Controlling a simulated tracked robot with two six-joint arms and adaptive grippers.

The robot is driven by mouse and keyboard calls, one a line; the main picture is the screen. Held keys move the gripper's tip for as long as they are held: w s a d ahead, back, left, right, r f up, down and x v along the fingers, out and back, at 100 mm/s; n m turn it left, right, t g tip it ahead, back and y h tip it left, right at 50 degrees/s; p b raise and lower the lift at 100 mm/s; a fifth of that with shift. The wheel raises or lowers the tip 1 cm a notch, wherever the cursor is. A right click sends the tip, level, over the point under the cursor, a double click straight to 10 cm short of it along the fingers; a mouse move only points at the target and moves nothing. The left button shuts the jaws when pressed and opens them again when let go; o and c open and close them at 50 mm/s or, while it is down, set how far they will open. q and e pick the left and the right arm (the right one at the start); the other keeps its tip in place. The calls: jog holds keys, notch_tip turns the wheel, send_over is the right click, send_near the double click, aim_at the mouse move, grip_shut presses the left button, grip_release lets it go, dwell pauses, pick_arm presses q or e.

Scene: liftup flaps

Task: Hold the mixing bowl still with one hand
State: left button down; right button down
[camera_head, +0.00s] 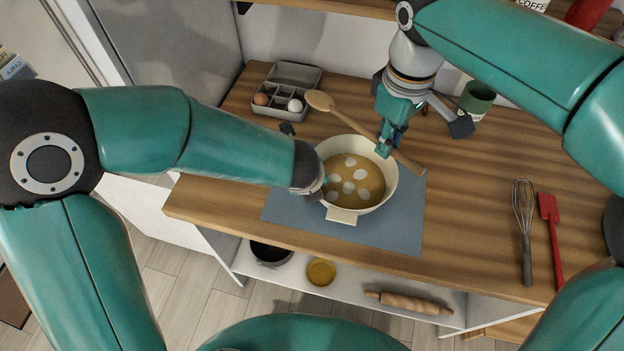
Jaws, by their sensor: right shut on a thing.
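The mixing bowl (391,180) is cream coloured with a tab at its near side. It stands upright on a blue-grey mat (400,235) and holds tan liquid with several pale lumps. My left gripper (318,186) is at the bowl's left rim. Its fingers are mostly hidden by my own wrist, so I cannot tell whether they touch or grip the rim. My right gripper (385,146) is over the bowl's far right rim, shut on a wooden spoon (320,100). The spoon lies slantwise above the far rim, its head at the upper left and its handle end at the right.
A green cup (477,98) stands at the back right. A whisk (524,225) and a red spatula (552,235) lie at the right. A rolling pin (408,302) lies on the shelf below.

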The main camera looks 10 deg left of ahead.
dwell(0.7)
jog(key=s+a+r+m+g+y, duration=0.2)
jog(key=r+m+g+y, duration=0.15)
jog(key=m+y, duration=0.45)
jog(key=s+a+r+m+g+y, duration=0.25)
jog(key=r+m+y, duration=0.25)
jog(key=m, duration=0.5)
notch_tip(320, 180, down, 13)
jog(key=shift+w+d+r+g, duration=0.15)
jog(key=shift+d+g, duration=0.1)
jog(key=shift+g, duration=0.05)
dwell(0.4)
jog(key=shift+s, duration=0.2)
dwell(0.4)
